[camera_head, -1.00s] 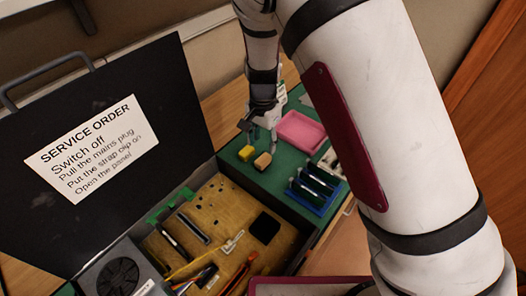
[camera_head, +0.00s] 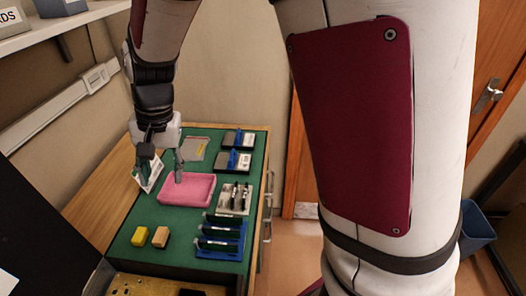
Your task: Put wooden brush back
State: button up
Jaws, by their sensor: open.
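A small tan, wood-coloured block (camera_head: 160,237) lies on the green mat (camera_head: 122,254) beside a yellow block (camera_head: 139,236). It may be the wooden brush; bristles cannot be made out. My gripper (camera_head: 164,172) points down with its fingers apart and nothing visible between them.
Blue racks with dark tools (camera_head: 221,238) stand right of the blocks. A pale holder with dark pens (camera_head: 234,198) and dark boxes with blue clips (camera_head: 235,150) lie farther back. The toolbox edge (camera_head: 120,284) is at the bottom. Bare mat lies between blocks and tray.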

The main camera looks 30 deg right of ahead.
jog(key=s+d+r+n+t+h, duration=0.1)
jog(key=s+d+r+n+t, duration=0.1)
jog(key=s+d+r, duration=0.4)
jog(key=s+d+r+n+t, duration=0.2)
jog(key=s+d+r, duration=0.4)
jog(key=s, duration=0.8)
jog(key=shift+d+r+n+h, duration=0.35)
jog(key=shift+d+n+h, duration=0.05)
jog(key=shift+d+n, duration=0.3)
